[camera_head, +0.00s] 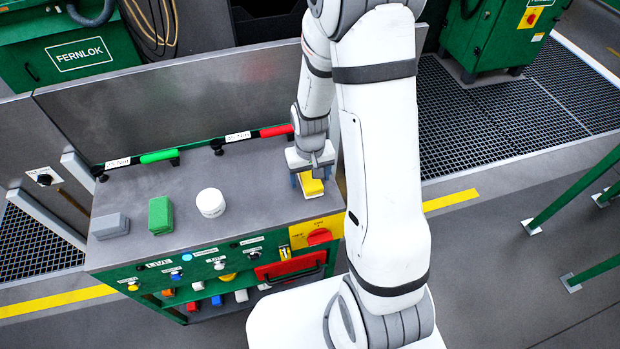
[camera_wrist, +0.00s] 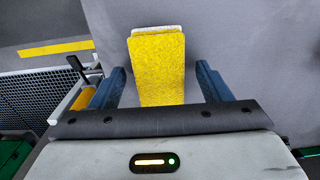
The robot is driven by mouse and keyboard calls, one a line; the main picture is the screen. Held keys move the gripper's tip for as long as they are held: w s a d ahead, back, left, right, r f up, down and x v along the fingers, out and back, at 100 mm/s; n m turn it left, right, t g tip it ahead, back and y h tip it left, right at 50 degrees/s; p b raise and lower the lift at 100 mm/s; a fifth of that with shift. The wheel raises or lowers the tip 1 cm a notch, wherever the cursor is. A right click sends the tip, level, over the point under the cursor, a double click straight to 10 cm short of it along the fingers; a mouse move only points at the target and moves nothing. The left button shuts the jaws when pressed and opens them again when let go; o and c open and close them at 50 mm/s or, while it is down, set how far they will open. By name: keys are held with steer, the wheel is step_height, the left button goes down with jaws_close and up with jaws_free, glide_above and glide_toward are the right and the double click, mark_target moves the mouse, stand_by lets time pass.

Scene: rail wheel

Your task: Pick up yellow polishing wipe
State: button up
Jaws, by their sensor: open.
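The yellow polishing wipe (camera_head: 311,186) lies at the right end of the grey bench top, directly under my gripper (camera_head: 309,181). In the wrist view the yellow wipe (camera_wrist: 158,66) is a flat rectangular block with a pale layer at its far edge. My gripper (camera_wrist: 160,90) is open, with one blue finger on each side of the wipe. Gaps show between both fingers and the wipe. My gripper hides part of the wipe in the head view.
A grey block (camera_head: 110,226), a green block (camera_head: 160,215) and a white round container (camera_head: 210,203) stand to the left on the bench top (camera_head: 185,190). Green-handled (camera_head: 159,156) and red-handled (camera_head: 276,131) tools lie along the back edge by the metal panel (camera_head: 190,100).

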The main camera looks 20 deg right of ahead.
steer(key=shift+f, duration=0.1)
steer(key=c, duration=1.1)
steer(key=shift+o, duration=0.2)
